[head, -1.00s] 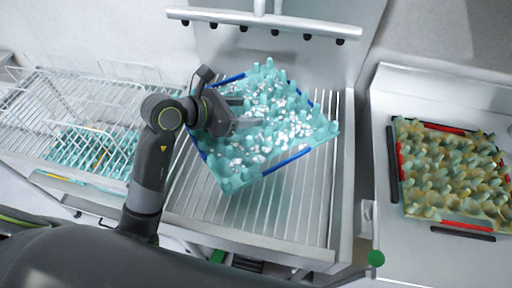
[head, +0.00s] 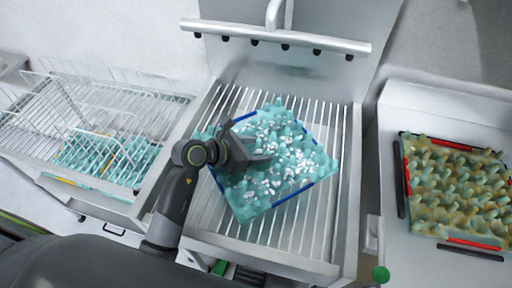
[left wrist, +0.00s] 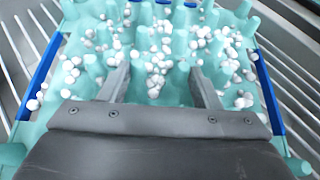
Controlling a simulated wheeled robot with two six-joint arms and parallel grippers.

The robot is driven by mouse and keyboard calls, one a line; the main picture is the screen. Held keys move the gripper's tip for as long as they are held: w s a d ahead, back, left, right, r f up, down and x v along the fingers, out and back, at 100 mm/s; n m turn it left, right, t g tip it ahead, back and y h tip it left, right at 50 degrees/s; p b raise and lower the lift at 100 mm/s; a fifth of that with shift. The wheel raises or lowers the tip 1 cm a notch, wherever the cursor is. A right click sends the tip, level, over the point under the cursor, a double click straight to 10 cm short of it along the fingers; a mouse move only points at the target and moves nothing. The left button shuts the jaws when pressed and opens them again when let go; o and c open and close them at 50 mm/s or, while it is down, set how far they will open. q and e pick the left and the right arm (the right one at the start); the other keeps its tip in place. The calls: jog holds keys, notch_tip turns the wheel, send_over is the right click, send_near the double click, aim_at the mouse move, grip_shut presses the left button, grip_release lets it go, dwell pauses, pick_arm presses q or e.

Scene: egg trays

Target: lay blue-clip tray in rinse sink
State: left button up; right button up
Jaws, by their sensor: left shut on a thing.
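The blue-clip tray (head: 277,190) is a turquoise egg tray with blue clips along its edges and many white bits scattered over it. It is over the slatted rack of the rinse sink (head: 338,190), turned at an angle to the slats. I cannot tell whether all of its underside touches the slats. My left gripper (head: 268,154) reaches over the tray from the left and is shut on it. In the left wrist view the fingers (left wrist: 160,85) straddle part of the tray (left wrist: 165,20) among its pegs. My right gripper is not in view.
A spray bar (head: 275,36) with dark nozzles runs above the sink's back. A wire rack (head: 60,105) with a turquoise tray (head: 105,155) stands left. A dirty tray with red clips (head: 455,190) lies on the right counter (head: 400,250). Bare slats show around the held tray.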

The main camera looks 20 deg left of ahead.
pick_arm(q)
jog(key=o, duration=1)
jog(key=shift+c, duration=0.2)
jog(key=shift+o, duration=0.6)
jog(key=shift+a+r, duration=0.1)
jog(key=b+v, duration=0.1)
jog(key=v, duration=1)
jog(key=shift+s+a, duration=0.2)
jog(key=shift+s, duration=0.15)
jog(key=shift+r, duration=0.1)
